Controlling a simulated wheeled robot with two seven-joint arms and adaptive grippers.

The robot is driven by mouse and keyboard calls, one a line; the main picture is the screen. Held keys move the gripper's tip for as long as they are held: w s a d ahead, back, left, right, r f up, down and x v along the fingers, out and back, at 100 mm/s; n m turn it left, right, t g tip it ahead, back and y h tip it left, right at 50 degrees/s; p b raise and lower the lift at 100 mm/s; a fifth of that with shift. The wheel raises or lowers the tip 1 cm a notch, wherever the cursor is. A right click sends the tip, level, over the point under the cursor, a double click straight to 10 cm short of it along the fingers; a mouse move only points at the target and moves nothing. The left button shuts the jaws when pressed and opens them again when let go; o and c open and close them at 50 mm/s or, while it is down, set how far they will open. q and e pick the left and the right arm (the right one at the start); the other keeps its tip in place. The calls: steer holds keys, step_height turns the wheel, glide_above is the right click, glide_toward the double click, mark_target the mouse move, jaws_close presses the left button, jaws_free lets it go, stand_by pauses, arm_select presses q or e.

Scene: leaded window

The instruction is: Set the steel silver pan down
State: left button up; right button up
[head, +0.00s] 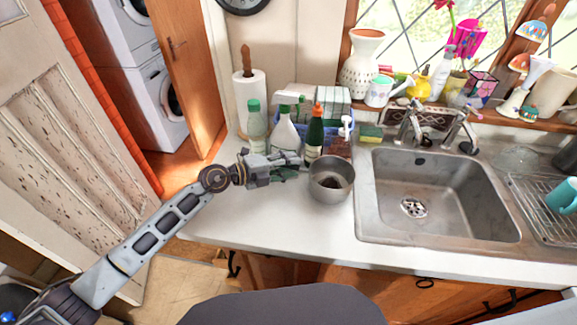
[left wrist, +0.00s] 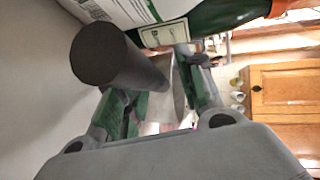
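The steel silver pan (head: 331,180) appears to rest upright on the white counter, just left of the sink, with a dark patch inside. My left gripper (head: 287,166) is at its left side, low over the counter. In the left wrist view, a thick dark handle (left wrist: 118,62) runs toward the pan's metal side (left wrist: 182,92). My left gripper's green-padded fingers (left wrist: 168,100) are spread apart, with the handle beside and partly over the gap, not visibly clamped. The head view hides the handle behind the gripper. My right gripper is not in view.
Several bottles (head: 285,130) stand close behind the left gripper and pan. The sink (head: 440,195) lies right of the pan, with a sponge (head: 371,132) behind it. The white counter (head: 270,220) is clear in front of the pan. A paper towel roll (head: 249,98) stands at back left.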

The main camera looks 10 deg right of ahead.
arm_select(q)
steer(key=shift+s+a+r, duration=0.1)
steer(key=shift+s+a, duration=0.1)
steer(key=shift+a, duration=0.4)
steer(key=shift+v, duration=1.15)
steer(key=v, duration=0.2)
steer(key=shift+s+a+r, duration=0.1)
steer(key=shift+a+r, duration=0.05)
steer(key=shift+a, duration=0.05)
steer(key=shift+b+v, duration=0.3)
steer(key=shift+v, duration=0.9)
steer(key=v, duration=0.3)
steer(key=shift+s+a+r, duration=0.1)
steer(key=shift+s+a, duration=0.05)
steer(key=shift+a, duration=0.1)
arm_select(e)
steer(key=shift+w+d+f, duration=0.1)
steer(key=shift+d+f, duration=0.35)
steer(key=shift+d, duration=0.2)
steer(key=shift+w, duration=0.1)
